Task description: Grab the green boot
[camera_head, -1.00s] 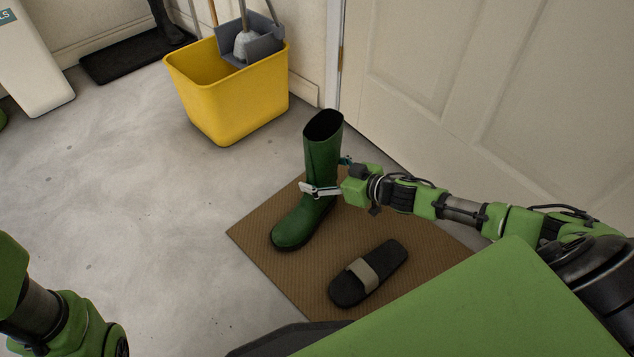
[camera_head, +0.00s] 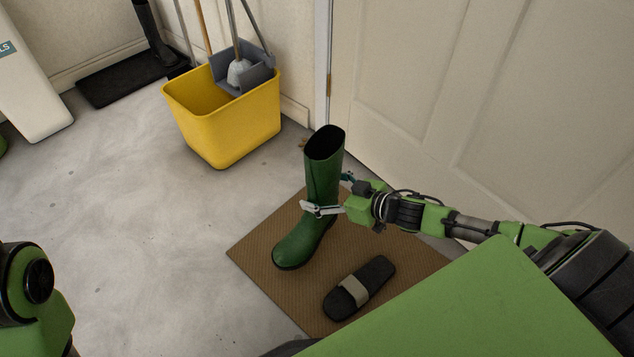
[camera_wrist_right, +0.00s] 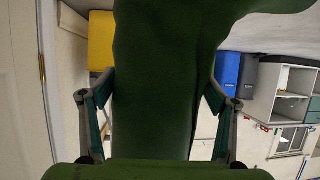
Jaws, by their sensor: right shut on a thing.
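The green boot (camera_head: 322,180) stands upright on the brown mat (camera_head: 262,246) in the head view, its toe toward the lower left. My right gripper (camera_head: 325,208) is shut around the boot's shaft near the ankle, one finger visible across the near side. In the right wrist view the boot (camera_wrist_right: 155,85) fills the middle, between the two fingers of my right gripper (camera_wrist_right: 155,100). Part of my left arm shows at the lower left of the head view, but its gripper is out of frame.
A black slide sandal (camera_head: 372,274) lies on the mat. A yellow mop bucket (camera_head: 240,125) stands behind the boot, and a white door (camera_head: 430,90) is behind and right. A dark boot stands on a black mat (camera_head: 110,85) at the back. Open floor lies left.

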